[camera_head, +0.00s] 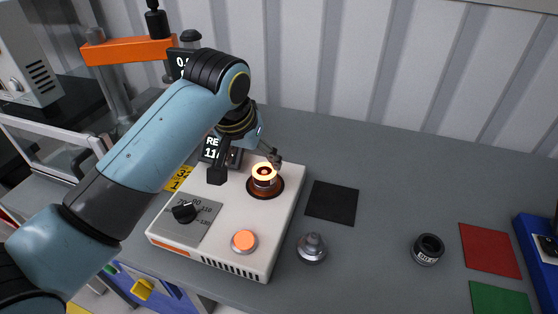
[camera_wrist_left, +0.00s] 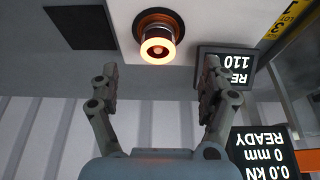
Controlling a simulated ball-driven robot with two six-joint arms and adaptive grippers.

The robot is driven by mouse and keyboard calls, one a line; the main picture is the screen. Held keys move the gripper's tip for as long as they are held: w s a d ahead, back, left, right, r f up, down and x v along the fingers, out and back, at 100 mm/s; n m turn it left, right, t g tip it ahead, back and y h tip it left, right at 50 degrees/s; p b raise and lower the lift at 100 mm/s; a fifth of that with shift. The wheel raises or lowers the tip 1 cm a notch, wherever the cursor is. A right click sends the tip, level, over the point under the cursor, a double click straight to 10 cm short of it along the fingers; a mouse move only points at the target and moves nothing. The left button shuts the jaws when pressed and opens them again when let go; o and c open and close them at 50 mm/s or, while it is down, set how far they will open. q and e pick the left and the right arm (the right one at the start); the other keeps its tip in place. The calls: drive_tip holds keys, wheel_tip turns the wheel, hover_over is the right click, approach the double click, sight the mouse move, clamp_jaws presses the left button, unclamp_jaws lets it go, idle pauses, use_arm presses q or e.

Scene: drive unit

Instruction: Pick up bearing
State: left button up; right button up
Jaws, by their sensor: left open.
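The bearing (camera_head: 265,172) is a ring with a glowing orange top, standing on a dark round seat on the white heater box (camera_head: 283,217). In the left wrist view the glowing bearing (camera_wrist_left: 158,47) is upside down, just beyond the fingertips and roughly centred between them. My left gripper (camera_head: 273,156) is close behind the bearing in the head view, partly hidden by its own arm. In the wrist view the left gripper (camera_wrist_left: 160,75) is open, with nothing between its fingers. My right gripper is not in view.
The heater has a small display (camera_head: 213,149), a black knob (camera_head: 184,211) and an orange button (camera_head: 244,241). A grey metal part (camera_head: 312,248), a black ring part (camera_head: 428,249), and black (camera_head: 332,202), red (camera_head: 489,250) and green (camera_head: 499,299) squares lie to the right. A press frame (camera_head: 130,50) stands left.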

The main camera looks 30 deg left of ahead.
sight(264, 172)
use_arm(q)
drive_tip(key=x, duration=0.5)
drive_tip(key=shift+w+r, duration=0.1)
drive_tip(key=shift+w, duration=0.25)
drive_tip(key=shift+w+f, duration=0.25)
drive_tip(key=shift+f, duration=0.05)
drive_tip(key=p+x, duration=0.1)
drive_tip(key=x, duration=0.3)
drive_tip(key=shift+w, duration=0.25)
drive_tip(key=shift+w+a+f, duration=0.1)
drive_tip(key=shift+w+f, duration=0.05)
drive_tip(key=shift+f, duration=0.25)
drive_tip(key=c, duration=1.2)
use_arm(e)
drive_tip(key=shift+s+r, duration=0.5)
